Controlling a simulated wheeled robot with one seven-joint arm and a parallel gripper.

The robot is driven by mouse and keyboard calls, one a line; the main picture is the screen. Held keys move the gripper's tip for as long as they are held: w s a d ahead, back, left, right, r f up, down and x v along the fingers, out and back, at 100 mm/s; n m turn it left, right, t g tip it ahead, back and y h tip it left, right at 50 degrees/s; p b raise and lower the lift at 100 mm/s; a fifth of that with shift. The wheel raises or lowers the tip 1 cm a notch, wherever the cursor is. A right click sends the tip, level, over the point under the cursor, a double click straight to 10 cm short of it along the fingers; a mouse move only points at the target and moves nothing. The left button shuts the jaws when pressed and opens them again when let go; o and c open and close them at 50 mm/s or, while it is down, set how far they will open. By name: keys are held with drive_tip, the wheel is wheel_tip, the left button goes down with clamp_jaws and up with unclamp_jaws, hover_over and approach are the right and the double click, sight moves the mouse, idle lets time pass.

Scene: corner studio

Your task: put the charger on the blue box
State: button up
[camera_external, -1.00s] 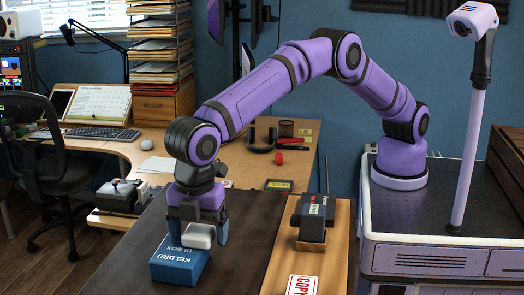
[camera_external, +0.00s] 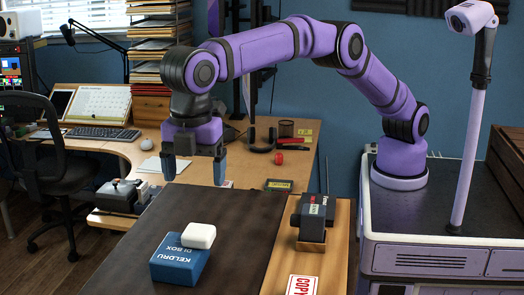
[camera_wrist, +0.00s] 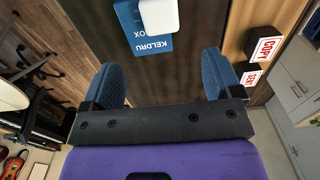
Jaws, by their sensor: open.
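The charger is a white rounded block (camera_external: 198,235) lying on top of the blue box (camera_external: 176,262), toward its back right part. The box sits on the dark mat of the table and reads KELDRU DI BOX. My gripper (camera_external: 194,176) is open and empty, raised above and behind the box, clear of both. In the wrist view the white charger (camera_wrist: 159,15) covers part of the blue box (camera_wrist: 131,20), beyond the two blue fingers (camera_wrist: 165,78). The charger's far side is cut off there.
A dark device on a wooden block (camera_external: 313,218) stands to the right of the mat. A red knob-like item (camera_external: 279,158) and a headset (camera_external: 262,140) lie on the desk behind. The dark mat (camera_external: 225,215) is clear around the box.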

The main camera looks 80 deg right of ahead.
drive_tip(key=w+d+r+m+t, duration=0.1)
drive_tip(key=w+d+r+m, duration=0.1)
drive_tip(key=d+r, duration=0.5)
drive_tip(key=w+d+r+m+y, duration=0.1)
drive_tip(key=w+d+r+m, duration=0.15)
drive_tip(key=d, duration=0.85)
drive_tip(key=w+d+r+m+t, duration=0.1)
drive_tip(key=d+r, duration=0.4)
drive_tip(key=d, duration=0.4)
drive_tip(key=s+d+r+m, duration=0.2)
drive_tip(key=s+d, duration=0.1)
drive_tip(key=d, duration=0.6)
drive_tip(key=s+d+r+m, duration=0.2)
drive_tip(key=s+d, duration=0.2)
drive_tip(key=d, duration=0.6)
drive_tip(key=s+d+f+m+t, duration=0.1)
drive_tip(key=s+d+f+m, duration=0.1)
drive_tip(key=s+d, duration=0.4)
drive_tip(key=s+d+f+m+t, duration=0.1)
drive_tip(key=s+d+f+m, duration=0.2)
drive_tip(key=s+d+f, duration=0.2)
drive_tip(key=s+d+f+m+t+h, duration=0.1)
drive_tip(key=s+d+f+m, duration=0.2)
drive_tip(key=s+d, duration=0.6)
drive_tip(key=s+f, duration=0.1)
drive_tip(key=s, duration=0.2)
drive_tip(key=shift+d, duration=0.25)
